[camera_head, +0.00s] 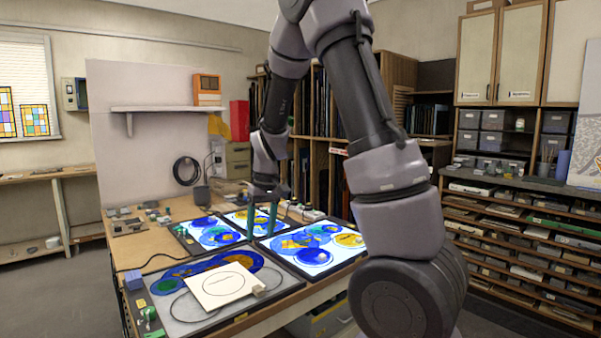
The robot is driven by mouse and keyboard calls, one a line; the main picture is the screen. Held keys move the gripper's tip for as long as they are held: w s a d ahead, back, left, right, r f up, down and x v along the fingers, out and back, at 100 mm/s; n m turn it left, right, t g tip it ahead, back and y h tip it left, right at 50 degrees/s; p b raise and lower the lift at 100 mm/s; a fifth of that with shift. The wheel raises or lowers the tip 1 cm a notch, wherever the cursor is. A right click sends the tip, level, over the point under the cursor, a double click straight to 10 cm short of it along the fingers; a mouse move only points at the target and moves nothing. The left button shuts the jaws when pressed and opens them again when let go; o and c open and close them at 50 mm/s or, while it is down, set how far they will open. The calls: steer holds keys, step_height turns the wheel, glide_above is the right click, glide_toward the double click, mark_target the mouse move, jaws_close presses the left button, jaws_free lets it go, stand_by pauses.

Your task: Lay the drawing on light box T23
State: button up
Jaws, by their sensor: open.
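The drawing is a cream sheet (215,285) with a dark oval line, lying on the near-left panel (285,283), which looks grey and unlit. A small beige block (259,290) sits at the sheet's right corner. Three lit light boxes carry blue, yellow and orange glass: one at right (352,262), one at back left (187,241), one at back middle (231,219). I cannot read T23 on any of them. My gripper (262,222) points down with greenish fingers apart and empty, over or near the back-middle box, beyond the drawing. Its exact height is unclear.
My arm hides the area right of the table.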

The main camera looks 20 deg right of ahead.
steer(key=s+d+r+m+t, duration=0.2)
steer(key=s+r+m+t, duration=0.1)
steer(key=s+r, duration=0.7)
steer(key=s+d+r+m+t, duration=0.3)
steer(key=s+r, duration=0.7)
steer(key=r, duration=0.1)
steer(key=shift+r+y, duration=0.3)
steer(key=shift+y, duration=0.1)
